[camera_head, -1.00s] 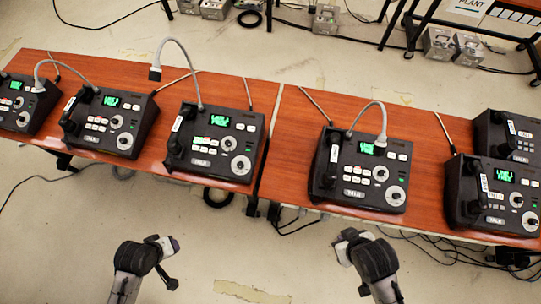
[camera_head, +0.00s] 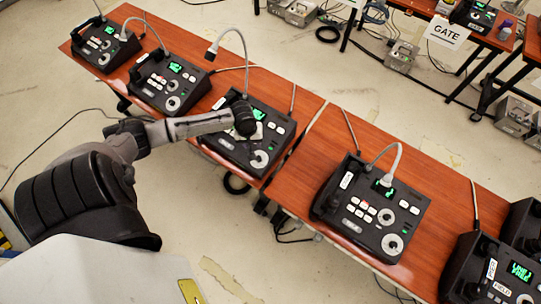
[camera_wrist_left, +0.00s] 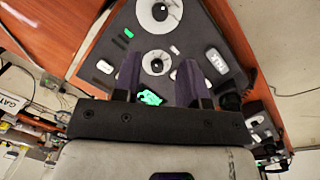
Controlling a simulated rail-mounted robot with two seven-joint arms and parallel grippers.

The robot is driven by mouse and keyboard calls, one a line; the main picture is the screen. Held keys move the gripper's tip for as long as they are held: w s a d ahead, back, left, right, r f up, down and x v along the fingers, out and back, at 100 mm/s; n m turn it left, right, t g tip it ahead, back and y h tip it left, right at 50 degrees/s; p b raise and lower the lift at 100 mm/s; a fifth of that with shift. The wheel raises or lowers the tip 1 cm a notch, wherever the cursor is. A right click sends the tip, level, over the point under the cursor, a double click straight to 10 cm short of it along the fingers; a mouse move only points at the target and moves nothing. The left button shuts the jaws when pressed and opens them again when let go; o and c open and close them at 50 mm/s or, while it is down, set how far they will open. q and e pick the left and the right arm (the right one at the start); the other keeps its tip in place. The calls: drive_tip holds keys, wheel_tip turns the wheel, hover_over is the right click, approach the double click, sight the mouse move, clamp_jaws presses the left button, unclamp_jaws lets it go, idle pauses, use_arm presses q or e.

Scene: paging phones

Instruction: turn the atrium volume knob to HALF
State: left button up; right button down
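Several dark paging phones stand on the wooden tables; I cannot read which one is labelled atrium. My left gripper (camera_head: 247,125) is above the third phone from the left (camera_head: 227,149), covering part of its panel. In the left wrist view, my left gripper (camera_wrist_left: 160,72) has its two purple fingers apart. A smaller round knob (camera_wrist_left: 155,62) with a pale ring shows between the fingers; contact cannot be told. A larger knob (camera_wrist_left: 160,14) lies beyond it and also shows in the head view (camera_head: 260,159). The green screen (camera_wrist_left: 150,97) is partly hidden. My right gripper is not in view.
A gooseneck microphone (camera_head: 244,62) rises beside the left arm. Another phone (camera_head: 362,222) stands on the right table (camera_head: 440,190), with more at the right edge. A GATE sign (camera_head: 446,32) and other tables are behind. Cables lie on the floor.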

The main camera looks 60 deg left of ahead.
sight(258, 159)
use_arm(q)
drive_tip(key=f, duration=0.4)
drive_tip(key=f+b, duration=0.1)
drive_tip(key=f, duration=0.4)
drive_tip(key=w+d+f, duration=0.1)
drive_tip(key=f, duration=0.3)
drive_tip(key=shift+w+f+b, duration=0.1)
drive_tip(key=shift+f+b, duration=0.05)
drive_tip(key=shift+b, duration=0.15)
drive_tip(key=shift+c, duration=0.2)
drive_tip(key=c, duration=0.6)
